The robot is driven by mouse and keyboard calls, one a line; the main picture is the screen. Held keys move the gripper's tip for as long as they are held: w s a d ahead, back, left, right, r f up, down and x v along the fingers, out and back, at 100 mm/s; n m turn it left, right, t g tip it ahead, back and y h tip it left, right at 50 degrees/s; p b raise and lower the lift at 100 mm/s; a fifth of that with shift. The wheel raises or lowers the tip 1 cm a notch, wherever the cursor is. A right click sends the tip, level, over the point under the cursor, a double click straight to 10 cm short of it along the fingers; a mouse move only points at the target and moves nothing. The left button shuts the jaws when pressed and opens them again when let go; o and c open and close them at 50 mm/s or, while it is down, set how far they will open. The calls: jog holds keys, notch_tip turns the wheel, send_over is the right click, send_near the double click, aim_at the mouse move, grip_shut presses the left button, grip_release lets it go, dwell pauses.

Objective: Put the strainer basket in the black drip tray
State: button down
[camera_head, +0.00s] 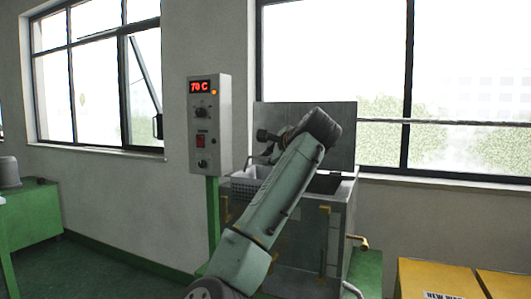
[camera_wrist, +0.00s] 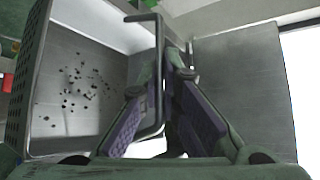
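The strainer basket (camera_head: 245,187) is a grey perforated basket at the left of the metal tank. In the wrist view its holed wall (camera_wrist: 22,75) is at the left, and its light inside has several dark specks. Its bent bar handle (camera_wrist: 158,75) runs between the fingers of my gripper (camera_wrist: 163,80), closer to the left finger. A narrow gap shows between the bar and the right finger, so the gripper looks open around the handle. In the head view my gripper (camera_head: 268,142) is above the basket, partly hidden by my arm. The black drip tray (camera_head: 325,183) is at the tank's right.
A grey control box (camera_head: 204,120) reading 70 C stands on a green post left of the tank. A grey upright panel (camera_head: 335,125) rises behind the tank. Yellow boxes (camera_head: 435,280) are at lower right. A green table (camera_head: 30,215) is at far left.

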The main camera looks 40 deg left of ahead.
jog(key=shift+m+t, duration=0.4)
jog(key=shift+t, duration=0.1)
jog(key=f, duration=0.1)
jog(key=d+f, duration=0.1)
jog(key=f, duration=0.1)
jog(key=d+f, duration=0.1)
jog(key=shift+w+f, duration=0.4)
jog(key=d+f+m+t+h, duration=0.2)
jog(key=d+f+m+h, duration=0.2)
jog(key=d+f, duration=1.1)
jog(key=d+f+m+t+h, duration=0.2)
jog(key=d+f+m+h, duration=0.2)
jog(key=d+f, duration=1.1)
jog(key=d+f+m+t+h, duration=0.2)
jog(key=d+f, duration=1.2)
jog(key=f, duration=1.7)
jog(key=shift+s+d+f+m+h, duration=0.3)
jog(key=shift+d+m+h, duration=0.1)
jog(key=shift+m+h, duration=0.5)
